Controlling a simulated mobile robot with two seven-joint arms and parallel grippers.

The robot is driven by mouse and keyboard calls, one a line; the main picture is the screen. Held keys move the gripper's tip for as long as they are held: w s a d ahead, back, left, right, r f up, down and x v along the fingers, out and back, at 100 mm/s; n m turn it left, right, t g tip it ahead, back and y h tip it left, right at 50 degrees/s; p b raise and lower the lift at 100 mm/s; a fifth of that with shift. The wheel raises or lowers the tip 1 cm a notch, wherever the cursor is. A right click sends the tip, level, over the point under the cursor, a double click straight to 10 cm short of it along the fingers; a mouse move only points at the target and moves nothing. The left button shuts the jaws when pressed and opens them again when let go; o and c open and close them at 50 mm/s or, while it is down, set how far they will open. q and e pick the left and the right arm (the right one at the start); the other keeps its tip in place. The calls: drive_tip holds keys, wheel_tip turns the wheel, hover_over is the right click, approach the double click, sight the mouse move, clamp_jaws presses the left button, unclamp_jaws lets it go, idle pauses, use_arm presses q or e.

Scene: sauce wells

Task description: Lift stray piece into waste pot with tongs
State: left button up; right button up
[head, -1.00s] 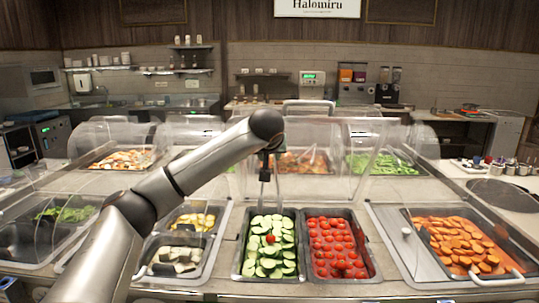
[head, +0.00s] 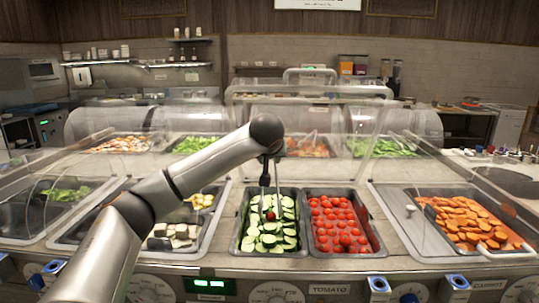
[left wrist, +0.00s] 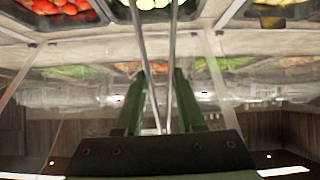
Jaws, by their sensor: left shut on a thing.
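A single red tomato piece (head: 271,215) lies on the sliced cucumber in the cucumber well (head: 240,243). My left gripper (head: 266,160) is above the back of that well, shut on the metal tongs (head: 277,180). The tongs hang down, their two legs apart, with the tips close to the red piece; I cannot tell if they touch it. In the left wrist view, the tongs (left wrist: 172,50) run between the dark green fingers of my gripper (left wrist: 160,80) towards the wells. I cannot make out which vessel is the waste pot. My right gripper is not in view.
The tomato well (head: 373,250) adjoins on the right, and a carrot well (head: 425,240) lies further right. A well of white cubes (head: 172,232) is at the left. Clear guards (head: 340,170) stand behind. Small pots (head: 505,153) stand at the far right.

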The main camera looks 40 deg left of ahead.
use_arm(q)
drive_tip(key=shift+f, duration=0.1)
drive_tip(key=shift+c, duration=0.2)
clamp_jaws()
wheel_tip(320, 180, up, 12)
drive_tip(key=p, duration=0.7)
drive_tip(key=shift+p, duration=0.3)
drive_tip(key=shift+d, duration=0.1)
